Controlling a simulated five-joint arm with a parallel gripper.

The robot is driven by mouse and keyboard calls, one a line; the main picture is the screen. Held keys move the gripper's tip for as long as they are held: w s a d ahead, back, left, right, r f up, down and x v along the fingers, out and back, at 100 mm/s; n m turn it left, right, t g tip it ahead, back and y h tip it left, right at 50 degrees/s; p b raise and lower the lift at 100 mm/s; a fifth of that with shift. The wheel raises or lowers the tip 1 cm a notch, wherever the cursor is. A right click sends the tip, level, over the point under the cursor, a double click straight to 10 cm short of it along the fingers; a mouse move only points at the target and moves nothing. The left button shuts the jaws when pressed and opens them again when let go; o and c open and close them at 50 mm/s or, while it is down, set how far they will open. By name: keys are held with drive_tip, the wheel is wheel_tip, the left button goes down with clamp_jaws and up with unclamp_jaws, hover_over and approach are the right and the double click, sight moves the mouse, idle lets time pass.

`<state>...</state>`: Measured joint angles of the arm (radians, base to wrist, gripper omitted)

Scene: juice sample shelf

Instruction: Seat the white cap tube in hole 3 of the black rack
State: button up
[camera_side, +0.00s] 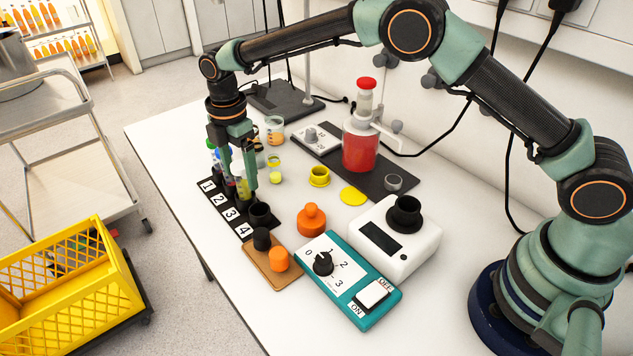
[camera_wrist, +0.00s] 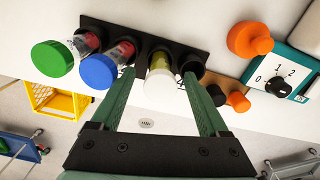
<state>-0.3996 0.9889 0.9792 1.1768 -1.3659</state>
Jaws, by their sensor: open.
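The white cap tube (camera_wrist: 161,85) holds yellowish liquid and stands in the black rack (camera_wrist: 112,29), in the third place, behind the label 3. In the side view its yellow body (camera_side: 243,188) shows between my fingers, with its cap hard to make out. My gripper (camera_side: 238,178) is over the rack, fingers pointing down. Its fingers (camera_wrist: 161,82) are open, one on each side of the tube, with visible gaps in the wrist view. How deep the tube sits is hidden.
A green cap tube (camera_wrist: 52,58) and a blue cap tube (camera_wrist: 98,71) occupy the first two places, close to one finger. The fourth holder (camera_side: 260,214) looks empty. A wooden block (camera_side: 272,267) with black and orange knobs stands nearby. Orange (camera_side: 311,219) and yellow (camera_side: 319,176) items lie right.

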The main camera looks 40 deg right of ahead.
drive_tip(key=s+d+r+m+t, duration=0.1)
drive_tip(key=d+r+m, duration=0.1)
drive_tip(key=r, duration=0.7)
drive_tip(key=s+d+r+m, duration=0.1)
drive_tip(key=d+r+m, duration=0.15)
drive_tip(key=r, duration=0.55)
drive_tip(key=s+d+r+m+t, duration=0.2)
drive_tip(key=s+d+r+m, duration=0.1)
drive_tip(key=s+d+m, duration=0.3)
drive_tip(key=s+d+r+m+t, duration=0.1)
drive_tip(key=s+d+r+m, duration=0.1)
drive_tip(key=s+d+m, duration=0.35)
drive_tip(key=s+d+f+m+t, duration=0.1)
drive_tip(key=s+d+f+m, duration=0.3)
drive_tip(key=s, duration=0.5)
drive_tip(key=shift+d+f+t, duration=0.3)
drive_tip(key=shift+d+f, duration=0.1)
drive_tip(key=shift+d, duration=0.4)
